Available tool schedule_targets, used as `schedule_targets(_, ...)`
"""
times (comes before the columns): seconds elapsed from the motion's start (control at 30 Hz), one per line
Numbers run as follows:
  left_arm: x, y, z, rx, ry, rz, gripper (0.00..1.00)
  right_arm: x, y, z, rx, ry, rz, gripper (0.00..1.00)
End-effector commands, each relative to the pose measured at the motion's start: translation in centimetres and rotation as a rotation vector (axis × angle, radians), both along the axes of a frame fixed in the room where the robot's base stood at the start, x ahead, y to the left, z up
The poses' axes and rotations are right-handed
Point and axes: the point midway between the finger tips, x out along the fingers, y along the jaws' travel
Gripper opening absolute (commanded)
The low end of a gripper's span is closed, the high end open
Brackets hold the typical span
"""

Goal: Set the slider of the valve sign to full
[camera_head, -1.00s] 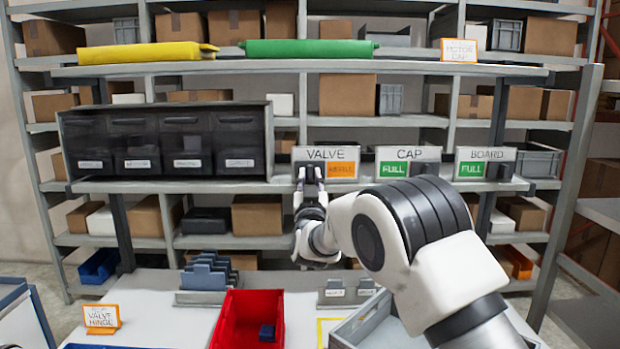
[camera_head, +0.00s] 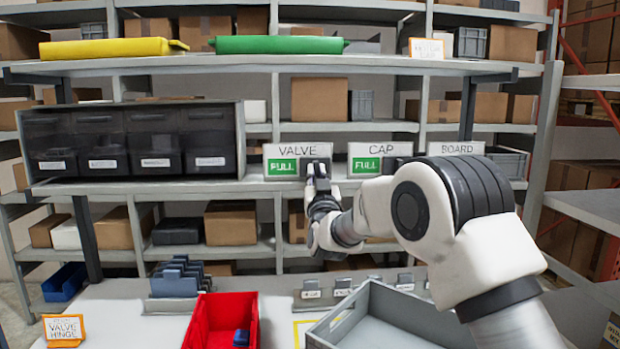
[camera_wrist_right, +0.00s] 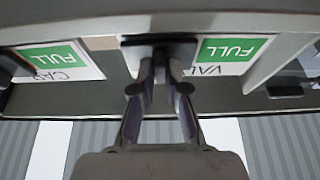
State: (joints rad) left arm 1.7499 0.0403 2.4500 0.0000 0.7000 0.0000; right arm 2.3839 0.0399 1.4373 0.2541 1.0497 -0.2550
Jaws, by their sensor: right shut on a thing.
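The valve sign (camera_head: 297,152) stands on the shelf, with a green FULL panel (camera_head: 283,167) showing at its left and its dark slider at its right. It also shows upside down in the right wrist view (camera_wrist_right: 212,70), with the green FULL panel clear. My right gripper (camera_head: 317,172) is at the slider in front of the sign's right part. In the wrist view its fingers (camera_wrist_right: 160,75) are shut on the dark slider (camera_wrist_right: 158,45), which they partly hide. My left gripper is not in view.
The cap sign (camera_head: 365,158) reads FULL to the right, and the board sign (camera_head: 455,148) is partly hidden behind my right arm. Dark drawers (camera_head: 130,142) stand to the left. Below are a red bin (camera_head: 222,299) and a grey crate (camera_head: 345,313).

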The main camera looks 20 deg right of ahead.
Motion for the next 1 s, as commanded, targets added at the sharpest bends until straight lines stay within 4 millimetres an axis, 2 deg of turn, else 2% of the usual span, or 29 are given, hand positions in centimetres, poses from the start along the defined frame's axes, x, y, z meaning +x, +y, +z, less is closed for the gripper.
schedule_targets(0.03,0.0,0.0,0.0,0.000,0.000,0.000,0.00,0.0,-0.1,0.0,0.002,0.000,-0.002,0.00)
schedule_targets(0.1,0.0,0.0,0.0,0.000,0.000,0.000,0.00,0.0,-0.2,0.0,0.003,0.001,-0.003,0.31)
schedule_targets(0.13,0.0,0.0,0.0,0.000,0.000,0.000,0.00,0.0,-0.1,0.0,0.003,0.001,-0.003,0.40)
schedule_targets(0.43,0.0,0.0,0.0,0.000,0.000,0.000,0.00,-0.1,0.0,-0.1,0.002,0.000,-0.001,0.40)
schedule_targets(0.57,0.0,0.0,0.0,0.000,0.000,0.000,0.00,-1.1,0.3,-0.5,0.002,0.001,-0.001,0.40)
schedule_targets(0.9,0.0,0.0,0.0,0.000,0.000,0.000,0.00,-8.4,2.2,-3.8,0.001,0.005,-0.001,0.40)
schedule_targets(1.0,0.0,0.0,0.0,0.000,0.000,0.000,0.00,-9.8,2.6,-4.4,0.002,0.004,-0.003,0.40)
